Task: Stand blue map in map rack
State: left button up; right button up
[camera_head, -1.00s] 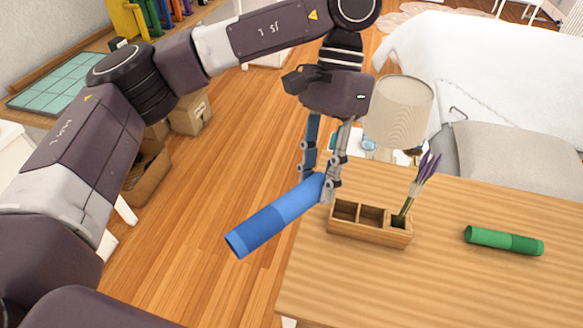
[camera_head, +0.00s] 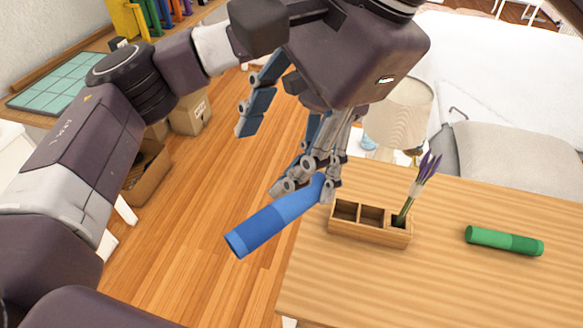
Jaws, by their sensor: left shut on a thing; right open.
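The blue map (camera_head: 262,228) is a rolled tube, held slanting in the air just off the left edge of the table. The wooden map rack (camera_head: 368,232) stands on the table just right of the map. Its left and middle compartments look empty; a purple flower (camera_head: 425,175) stands in the right one.
A green rolled tube (camera_head: 504,241) lies on the wooden table (camera_head: 430,290) at the right. A lamp (camera_head: 398,112) stands behind the table, beside a bed (camera_head: 480,70). Cardboard boxes (camera_head: 190,112) sit on the floor at the left. The table front is clear.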

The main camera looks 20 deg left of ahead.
aim_at(278, 212)
jog(key=f, duration=0.5)
jog(key=w+f+n+t+h, duration=0.1)
jog(key=f, duration=0.4)
jog(key=f+h, duration=0.1)
jog(key=f, duration=0.4)
jog(key=shift+w+t, duration=0.2)
jog(key=shift+t, duration=0.1)
jog(key=shift+r, duration=0.1)
jog(key=c, duration=1.1)
pick_arm(q)
jog(key=o, duration=1.2)
pick_arm(e)
jog(key=shift+c, duration=1.3)
pick_arm(q)
jog(key=shift+r, duration=0.1)
